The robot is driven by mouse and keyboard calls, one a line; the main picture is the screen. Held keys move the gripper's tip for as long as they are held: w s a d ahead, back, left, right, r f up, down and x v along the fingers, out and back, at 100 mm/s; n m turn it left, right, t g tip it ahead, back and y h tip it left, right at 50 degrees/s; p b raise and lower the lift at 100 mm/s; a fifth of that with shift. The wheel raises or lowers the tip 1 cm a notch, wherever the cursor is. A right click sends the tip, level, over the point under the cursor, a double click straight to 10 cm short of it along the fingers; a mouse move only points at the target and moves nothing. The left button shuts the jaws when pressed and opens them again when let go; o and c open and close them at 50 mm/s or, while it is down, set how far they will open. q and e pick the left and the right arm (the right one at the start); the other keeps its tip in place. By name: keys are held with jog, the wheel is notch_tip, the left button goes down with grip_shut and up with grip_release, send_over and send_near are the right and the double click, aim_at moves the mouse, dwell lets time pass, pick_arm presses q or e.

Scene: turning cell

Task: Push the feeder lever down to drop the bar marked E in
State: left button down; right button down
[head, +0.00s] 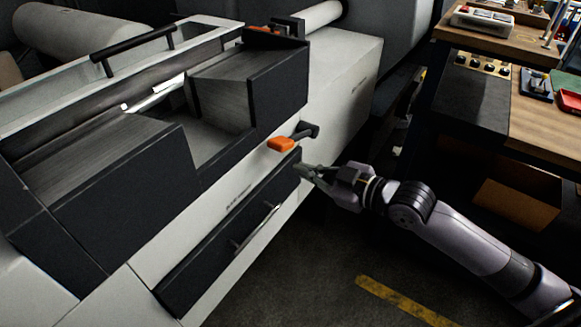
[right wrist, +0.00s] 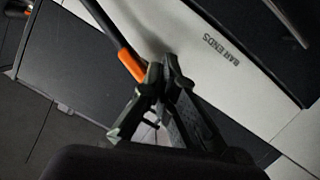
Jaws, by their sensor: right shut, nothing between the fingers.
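The feeder lever (head: 281,144) has an orange grip on a black arm and juts from the white front of the machine. It also shows in the right wrist view (right wrist: 131,64), its orange end beside my fingertips. My right gripper (head: 303,170) is shut and empty, just below and right of the orange grip in the head view; it also shows in the right wrist view (right wrist: 162,66). I cannot tell whether it touches the lever. A pale, shiny piece (head: 155,95) lies in the machine's open trough. I see no letter E. My left gripper is out of view.
A dark drawer (head: 215,250) with a bar handle is below the lever, near a "BAR ENDS" label (right wrist: 221,45). Another orange part (head: 264,29) sits on top. A wooden bench (head: 545,130) stands at right. Dark floor (head: 330,255) lies open in front.

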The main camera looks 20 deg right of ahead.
jog(key=shift+v, duration=1.6)
